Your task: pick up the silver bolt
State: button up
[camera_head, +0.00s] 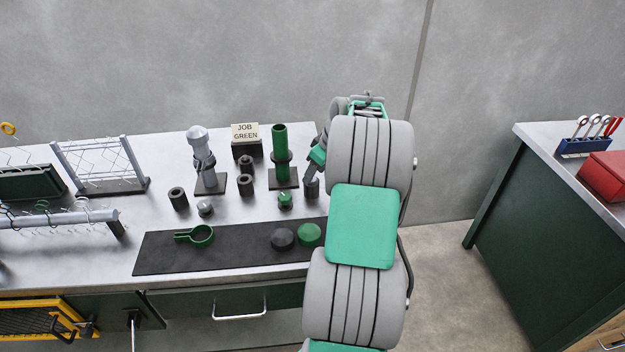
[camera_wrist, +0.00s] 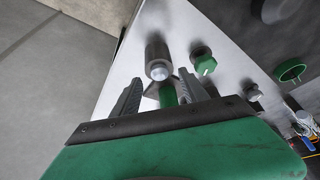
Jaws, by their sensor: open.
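A dark grey upright cylinder with a pale silver end (camera_wrist: 160,72) shows just beyond the fingertips in the wrist view; the pale end looks like the head of the silver bolt. In the head view the same cylinder (camera_head: 312,188) stands near the bench's right end, its top partly hidden by my arm. My gripper (camera_wrist: 160,80) is open and empty, its fingers on either side of the line to the pale end, with no visible contact. A smaller grey knobbed piece (camera_head: 205,208) stands farther left; I cannot tell whether it is also a bolt.
A green-topped piece (camera_head: 285,200) stands just left of the cylinder. A tall green post (camera_head: 280,142) rises close behind, its lower part visible between my fingers. Dark sleeves (camera_head: 178,199) and a silver post (camera_head: 199,145) stand farther left. The black mat (camera_head: 160,255) lies in front.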

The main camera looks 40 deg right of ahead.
jog(key=shift+w+f, duration=0.3)
jog(key=shift+f, duration=0.35)
grip_shut()
